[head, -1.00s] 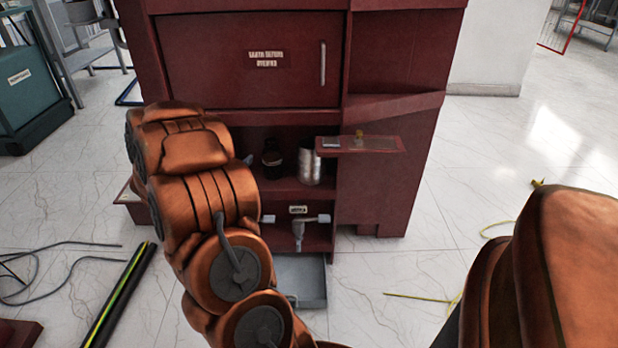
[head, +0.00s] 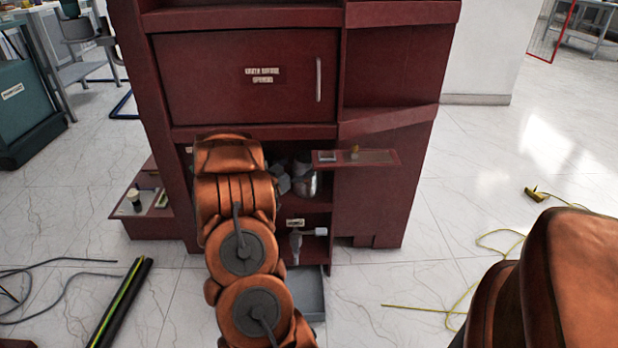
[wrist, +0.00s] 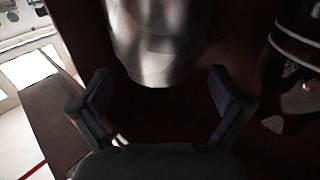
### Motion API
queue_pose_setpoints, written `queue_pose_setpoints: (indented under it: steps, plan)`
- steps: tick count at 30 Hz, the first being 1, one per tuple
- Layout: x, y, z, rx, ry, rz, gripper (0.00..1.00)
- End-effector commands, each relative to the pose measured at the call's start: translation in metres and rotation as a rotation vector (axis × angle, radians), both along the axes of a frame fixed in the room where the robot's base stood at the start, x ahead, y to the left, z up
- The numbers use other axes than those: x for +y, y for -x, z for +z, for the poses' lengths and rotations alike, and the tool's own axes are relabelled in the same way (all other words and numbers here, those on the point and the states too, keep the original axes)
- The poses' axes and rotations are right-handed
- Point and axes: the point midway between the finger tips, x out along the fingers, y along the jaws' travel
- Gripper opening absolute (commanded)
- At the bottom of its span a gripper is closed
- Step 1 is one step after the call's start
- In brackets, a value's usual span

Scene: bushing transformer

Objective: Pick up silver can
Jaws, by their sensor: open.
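The silver can (head: 309,184) stands on the open shelf of the dark red cabinet, partly hidden by my gripper and the small side shelf. In the wrist view the silver can (wrist: 155,40) shows large and shiny at the top middle, its upper part cut off by the frame. My gripper (wrist: 163,100) is open, one finger to each side of the can's lower end in the picture, with nothing between the fingertips but dark shelf. In the head view my gripper (head: 288,184) is at the shelf opening, just left of the can.
A dark object with a pale band (wrist: 295,60) stands right of the can in the wrist view. A small side shelf (head: 380,157) juts out above the can's right. A grey tool (head: 296,245) is on the lower shelf. Cables and a yellow-striped black bar (head: 120,300) lie on the floor.

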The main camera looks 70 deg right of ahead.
Motion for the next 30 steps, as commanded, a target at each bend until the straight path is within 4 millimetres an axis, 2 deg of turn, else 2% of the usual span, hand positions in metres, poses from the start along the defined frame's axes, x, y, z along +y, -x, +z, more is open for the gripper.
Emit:
queue_pose_setpoints:
  steps: [18,27,30]
  plan:
    - [-0.055,0.016,0.001,-0.001,0.001,0.000,1.00]
    - [-0.059,0.017,0.003,-0.001,0.000,0.001,1.00]
    - [-0.059,0.017,0.002,-0.001,-0.001,0.001,0.92]
